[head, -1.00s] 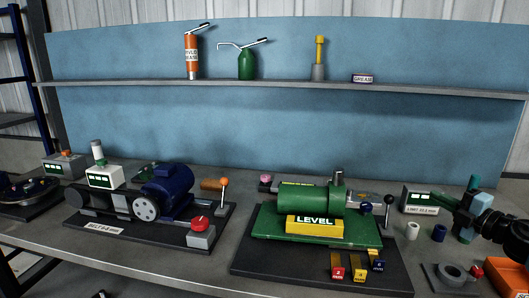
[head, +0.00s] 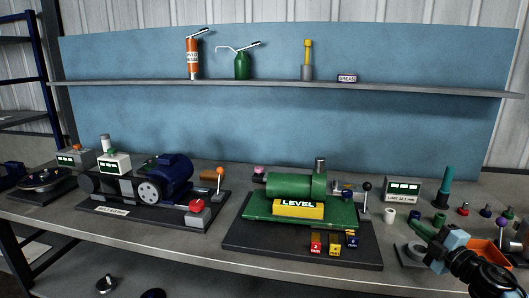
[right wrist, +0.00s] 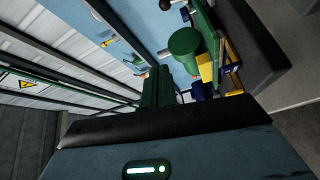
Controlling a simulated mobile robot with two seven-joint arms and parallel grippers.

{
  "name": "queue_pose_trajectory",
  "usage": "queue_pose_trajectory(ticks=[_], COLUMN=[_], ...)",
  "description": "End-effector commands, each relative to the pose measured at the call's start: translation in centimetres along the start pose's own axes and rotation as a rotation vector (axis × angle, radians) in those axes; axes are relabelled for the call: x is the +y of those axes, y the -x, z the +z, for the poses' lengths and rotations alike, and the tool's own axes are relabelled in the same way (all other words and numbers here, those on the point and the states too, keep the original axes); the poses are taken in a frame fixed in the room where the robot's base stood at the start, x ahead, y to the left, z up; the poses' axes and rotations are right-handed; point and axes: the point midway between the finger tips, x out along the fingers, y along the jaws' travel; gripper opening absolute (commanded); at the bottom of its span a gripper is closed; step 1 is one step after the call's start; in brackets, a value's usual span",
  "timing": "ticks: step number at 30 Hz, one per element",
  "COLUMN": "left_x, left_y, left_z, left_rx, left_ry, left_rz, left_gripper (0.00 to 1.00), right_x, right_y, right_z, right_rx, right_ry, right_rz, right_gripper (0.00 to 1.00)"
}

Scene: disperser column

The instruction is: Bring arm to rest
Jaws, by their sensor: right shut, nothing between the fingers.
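My right gripper (head: 414,224) is at the lower right of the head view, its green fingers pointing left over the right end of the bench. Its fingers are shut and hold nothing. In the right wrist view the dark green fingers (right wrist: 157,84) lie side by side at the centre, with a green cylinder of the bench machine beyond them. The arm runs from the gripper to the bottom right corner of the head view. It hides part of an orange tray (head: 490,250). My left gripper is not in the head view.
The green machine marked LEVEL (head: 297,209) stands left of the gripper. A grey ring block (head: 412,254), a white cup (head: 389,215), a limit display box (head: 403,190) and a tall green peg (head: 447,187) are close by. A blue motor rig (head: 166,182) is farther left.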

Motion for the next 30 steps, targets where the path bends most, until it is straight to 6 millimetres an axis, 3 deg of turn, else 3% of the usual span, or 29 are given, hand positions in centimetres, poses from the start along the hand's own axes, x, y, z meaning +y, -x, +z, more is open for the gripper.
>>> queue_pose_trajectory(ticks=[1, 5, 8, 14, 18, 24, 30], left_x=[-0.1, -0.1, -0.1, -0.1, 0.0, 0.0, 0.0], left_y=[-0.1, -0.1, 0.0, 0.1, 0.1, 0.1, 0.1], left_z=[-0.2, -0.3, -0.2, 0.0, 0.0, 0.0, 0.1], left_rx=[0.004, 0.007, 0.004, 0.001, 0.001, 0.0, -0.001], left_ry=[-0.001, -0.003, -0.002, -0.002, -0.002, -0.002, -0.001], left_rz=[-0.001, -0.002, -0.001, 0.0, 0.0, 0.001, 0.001], left_gripper=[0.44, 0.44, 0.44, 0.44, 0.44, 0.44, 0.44], right_x=[-2.1, -7.4, -11.8, -20.3, -25.1, -29.3, -30.2], right_y=[0.4, 2.2, 4.8, 12.4, 19.4, 29.6, 36.1], right_z=[-1.1, -3.5, -5.5, -9.3, -12.6, -17.7, -21.5], right_rx=[-0.023, -0.132, -0.249, -0.531, -0.743, -1.015, -1.176], right_ry=[-0.052, -0.208, -0.35, -0.619, -0.785, -0.965, -1.057], right_rz=[-0.002, -0.009, -0.038, -0.169, -0.311, -0.545, -0.715], right_gripper=[0.0, 0.0, 0.0, 0.0, 0.0, 0.0, 0.0])
